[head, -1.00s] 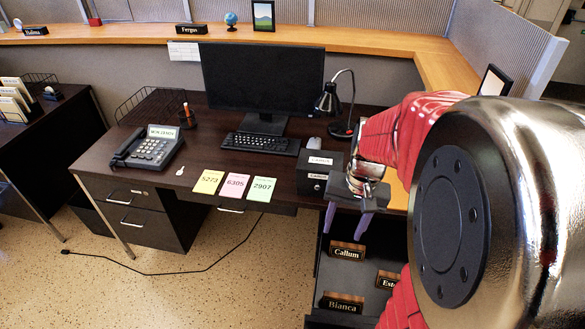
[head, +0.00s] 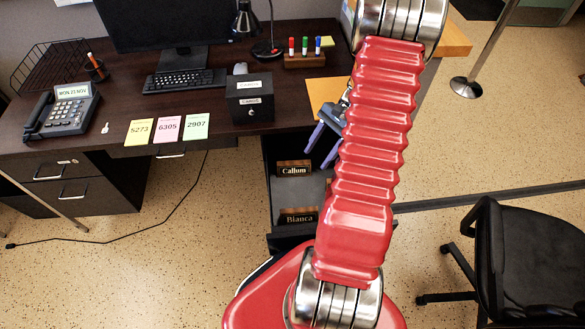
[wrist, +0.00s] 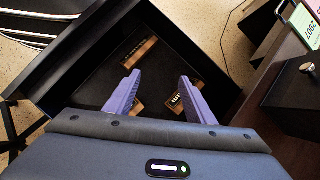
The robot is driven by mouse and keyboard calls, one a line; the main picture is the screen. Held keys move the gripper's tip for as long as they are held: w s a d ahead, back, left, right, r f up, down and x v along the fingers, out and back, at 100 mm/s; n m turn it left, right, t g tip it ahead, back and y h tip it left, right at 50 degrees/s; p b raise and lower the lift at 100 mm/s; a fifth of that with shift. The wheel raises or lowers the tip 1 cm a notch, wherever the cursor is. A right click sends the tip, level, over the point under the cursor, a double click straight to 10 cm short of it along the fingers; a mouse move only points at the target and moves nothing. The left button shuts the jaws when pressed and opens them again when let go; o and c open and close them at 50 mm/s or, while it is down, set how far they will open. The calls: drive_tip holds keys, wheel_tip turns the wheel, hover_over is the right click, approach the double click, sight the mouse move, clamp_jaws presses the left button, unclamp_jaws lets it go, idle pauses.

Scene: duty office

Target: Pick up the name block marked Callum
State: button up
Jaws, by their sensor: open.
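The Callum name block (head: 293,168), wooden with a dark lettered face, lies at the back of the open drawer (head: 281,205) beside the desk. My gripper (head: 317,158) is open and empty, just right of and above it in the head view. In the wrist view my gripper (wrist: 159,79) has its purple fingers spread over the drawer. A block beside the right finger (wrist: 176,102) appears to be Callum, partly covered by that finger. The Bianca block (head: 299,216) lies nearer the drawer's front.
Another block (wrist: 138,104) sits by the left finger in the wrist view; my arm hides it in the head view. A black box (head: 249,98) stands on the desk edge above the drawer. A black chair (head: 530,250) stands at right.

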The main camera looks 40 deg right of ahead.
drive_tip(key=w+d+f+m+t+y, duration=0.2)
drive_tip(key=w+d+f+m+t, duration=0.2)
drive_tip(key=d+f+m, duration=0.6)
drive_tip(key=m+t, duration=0.2)
drive_tip(key=shift+w+d+m, duration=0.15)
drive_tip(key=shift+d+m, duration=0.15)
drive_tip(key=shift+f, duration=0.2)
approach(298, 162)
drive_tip(key=x, duration=0.4)
drive_tip(key=shift+w+a+f, duration=0.1)
drive_tip(key=shift+w+f, duration=0.05)
drive_tip(key=shift+f, duration=0.1)
drive_tip(key=shift+a+f, duration=0.1)
drive_tip(key=shift+x, duration=2.5)
